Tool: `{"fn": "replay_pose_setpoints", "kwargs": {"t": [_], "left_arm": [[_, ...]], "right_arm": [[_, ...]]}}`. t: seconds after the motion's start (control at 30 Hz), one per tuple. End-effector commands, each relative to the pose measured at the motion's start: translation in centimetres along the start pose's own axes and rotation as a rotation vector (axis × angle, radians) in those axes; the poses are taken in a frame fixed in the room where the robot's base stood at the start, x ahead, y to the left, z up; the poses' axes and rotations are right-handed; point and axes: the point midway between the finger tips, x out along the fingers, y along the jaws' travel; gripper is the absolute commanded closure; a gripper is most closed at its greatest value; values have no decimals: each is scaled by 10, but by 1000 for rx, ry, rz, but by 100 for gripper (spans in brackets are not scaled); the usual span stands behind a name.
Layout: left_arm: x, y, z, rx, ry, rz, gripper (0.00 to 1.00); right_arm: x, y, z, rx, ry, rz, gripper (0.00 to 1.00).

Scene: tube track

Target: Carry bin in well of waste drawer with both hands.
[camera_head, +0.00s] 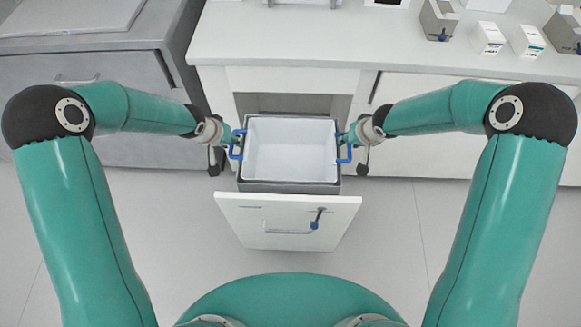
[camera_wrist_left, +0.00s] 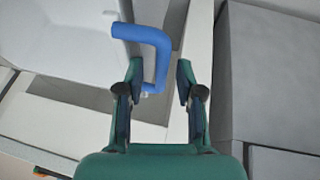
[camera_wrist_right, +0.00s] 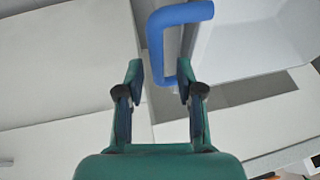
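The white bin (camera_head: 290,150) with blue side handles is at the open waste drawer (camera_head: 288,222). Grey drawer walls (camera_head: 290,187) show below its front rim; I cannot tell how deep it sits. My left gripper (camera_head: 237,141) is at the left handle (camera_head: 235,154). In the left wrist view my gripper (camera_wrist_left: 158,75) is open, with the blue handle (camera_wrist_left: 160,45) reaching between its fingers. My right gripper (camera_head: 346,139) is at the right handle (camera_head: 346,155). In the right wrist view my gripper (camera_wrist_right: 160,75) is open, with the blue handle (camera_wrist_right: 156,45) between its fingers.
The drawer front has a handle and a blue item (camera_head: 318,218) on it. A white counter (camera_head: 300,45) stands behind, with small boxes (camera_head: 488,38) at its right. A grey cabinet (camera_head: 100,85) is at the left. The floor (camera_head: 400,220) beside the drawer is clear.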

Motion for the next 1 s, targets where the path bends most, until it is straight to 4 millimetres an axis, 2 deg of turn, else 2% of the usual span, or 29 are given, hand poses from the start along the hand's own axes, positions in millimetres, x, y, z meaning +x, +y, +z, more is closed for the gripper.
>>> {"fn": "replay_pose_setpoints", "kwargs": {"t": [0.3, 0.47, 0.8, 1.0], "left_arm": [[-1, 1, 0, 1, 0, 1, 63], [-12, 1, -1, 1, 2, 1, 63], [-76, 1, -1, 0, 5, 1, 63], [-107, 0, -1, 2, 2, 0, 63]], "right_arm": [[0, -1, 0, -2, -1, -2, 63], [0, -1, 0, -2, -1, -2, 63], [0, -1, 0, -2, 0, -2, 63], [0, -1, 0, -2, 0, -2, 63]]}}
